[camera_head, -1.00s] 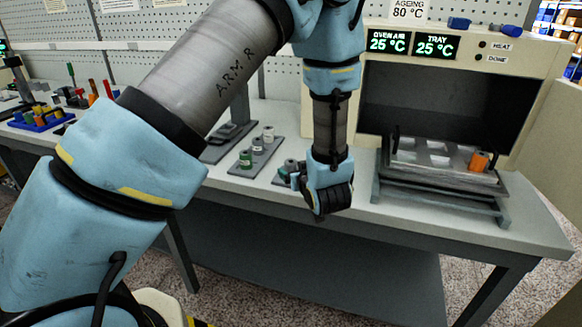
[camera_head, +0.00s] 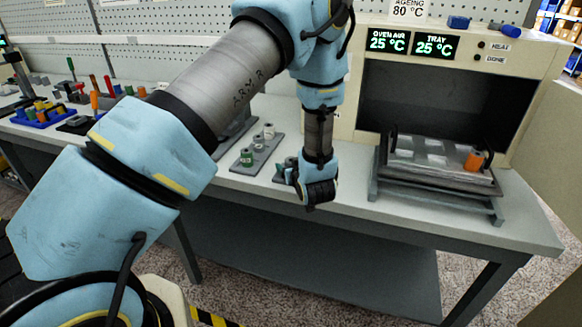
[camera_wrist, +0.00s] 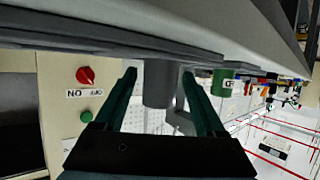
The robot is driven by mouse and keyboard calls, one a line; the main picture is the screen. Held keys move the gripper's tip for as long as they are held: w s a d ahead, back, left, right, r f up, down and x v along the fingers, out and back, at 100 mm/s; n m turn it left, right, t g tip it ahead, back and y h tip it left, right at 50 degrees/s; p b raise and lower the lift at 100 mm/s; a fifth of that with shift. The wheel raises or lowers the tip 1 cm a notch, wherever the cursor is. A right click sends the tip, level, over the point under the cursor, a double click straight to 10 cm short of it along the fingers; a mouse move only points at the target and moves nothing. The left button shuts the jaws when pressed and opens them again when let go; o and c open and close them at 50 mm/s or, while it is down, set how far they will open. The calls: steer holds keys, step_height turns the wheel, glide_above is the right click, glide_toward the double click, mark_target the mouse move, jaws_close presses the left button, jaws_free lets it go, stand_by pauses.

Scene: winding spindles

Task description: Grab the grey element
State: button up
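A grey cylinder (camera_wrist: 158,86) hangs upside down in the tilted wrist view, between the two dark green fingers of my gripper (camera_wrist: 159,76). The fingers stand apart, with a visible gap on each side of the cylinder. A green spool with a white label (camera_wrist: 223,82) is beside the right finger. In the head view my gripper (camera_head: 290,178) is low at the front of the bench, by a small grey rack (camera_head: 279,178). My wrist hides most of that rack and the grey cylinder there.
A second rack (camera_head: 249,167) with several spools is just left. The open oven (camera_head: 430,95) stands right, with a tray stand (camera_head: 440,195) in front, bearing an orange spool (camera_head: 474,160). A red knob (camera_wrist: 85,76) shows in the wrist view.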

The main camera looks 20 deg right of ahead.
jaws_close()
stand_by(0.3)
steer(key=shift+r, duration=0.1)
